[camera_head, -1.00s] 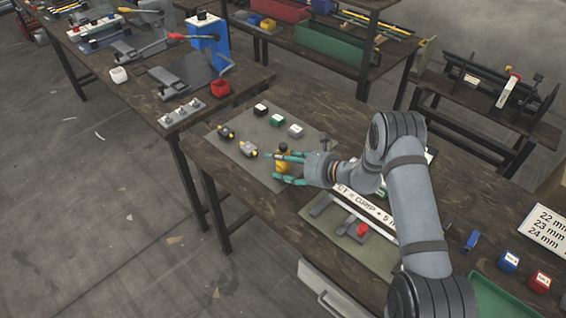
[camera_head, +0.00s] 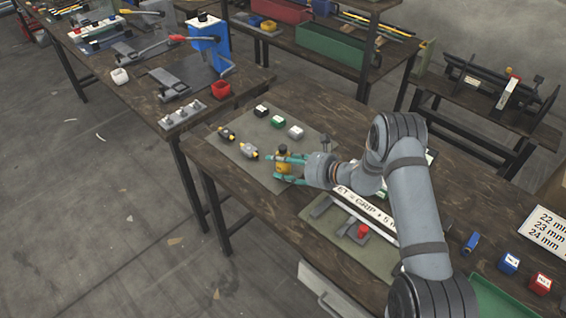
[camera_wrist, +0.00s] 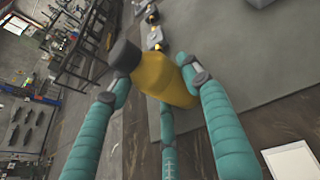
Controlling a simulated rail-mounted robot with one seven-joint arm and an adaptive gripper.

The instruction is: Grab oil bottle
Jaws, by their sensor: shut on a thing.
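The oil bottle is yellow with a dark cap. In the head view the oil bottle (camera_head: 283,165) stands at the near edge of the grey mat (camera_head: 262,180), between my fingers. In the wrist view the yellow bottle (camera_wrist: 160,78) sits among the teal fingers, its dark cap pointing up and left. My gripper (camera_head: 283,167) is shut on the bottle, with fingers on both sides of its body. It also shows in the wrist view (camera_wrist: 160,85). The bottle's base is partly hidden by the fingers, and I cannot tell whether it still touches the mat.
Black, green and grey blocks (camera_head: 278,121) stand behind. A tool with a red knob (camera_head: 361,230) lies on the right mat.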

